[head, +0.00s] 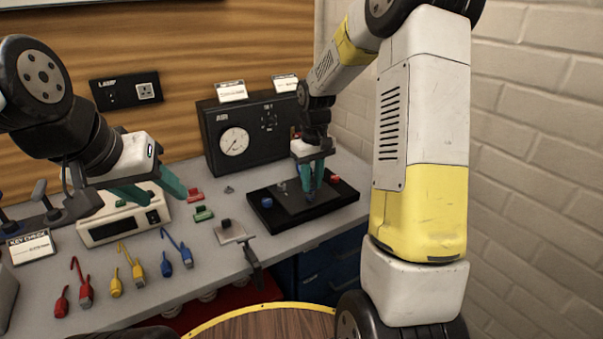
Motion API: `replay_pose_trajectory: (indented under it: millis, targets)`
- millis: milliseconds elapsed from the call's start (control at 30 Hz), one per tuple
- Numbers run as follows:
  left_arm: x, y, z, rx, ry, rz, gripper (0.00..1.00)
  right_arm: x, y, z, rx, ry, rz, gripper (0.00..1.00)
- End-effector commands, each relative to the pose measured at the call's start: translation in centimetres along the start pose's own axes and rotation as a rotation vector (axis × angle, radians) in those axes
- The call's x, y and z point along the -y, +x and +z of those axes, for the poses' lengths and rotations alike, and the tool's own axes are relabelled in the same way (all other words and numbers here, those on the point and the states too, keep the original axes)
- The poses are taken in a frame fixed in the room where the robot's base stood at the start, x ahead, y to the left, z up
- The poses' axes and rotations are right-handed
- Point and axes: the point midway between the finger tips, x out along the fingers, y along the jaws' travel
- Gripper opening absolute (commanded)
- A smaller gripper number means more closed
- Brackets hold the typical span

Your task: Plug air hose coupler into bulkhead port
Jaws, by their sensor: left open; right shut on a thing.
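My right gripper (312,188) reaches down over a black tray (262,219) at the right end of the bench. Its teal fingers are shut on a small dark-blue part (312,194), mostly hidden between them; I cannot tell for sure that it is the air hose coupler. A black panel box (223,172) with a round white gauge (234,141) stands behind the tray. The box has small dark fittings (269,121) on its face; I cannot make out which is the bulkhead port. My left gripper (158,192) is open and empty above the white instrument box (98,233).
A blue knob (267,203) and a red part (335,179) are on the tray. Red and green blocks (203,214), a small plate (234,232) and coloured leads (129,261) lie on the bench. A brick wall (540,180) bounds the right side.

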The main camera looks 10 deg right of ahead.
Motion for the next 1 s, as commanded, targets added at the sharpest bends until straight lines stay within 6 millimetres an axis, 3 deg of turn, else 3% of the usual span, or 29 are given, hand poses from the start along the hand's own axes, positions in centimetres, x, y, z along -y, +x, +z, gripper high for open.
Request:
replay_pose_trajectory:
  millis: [1000]
  targets:
    - [0.0, 0.0, 0.0, 0.0, 0.0, 0.0, 0.49, -0.01, 0.63, 0.02, 0.0, 0.0, 0.0, 0.0]
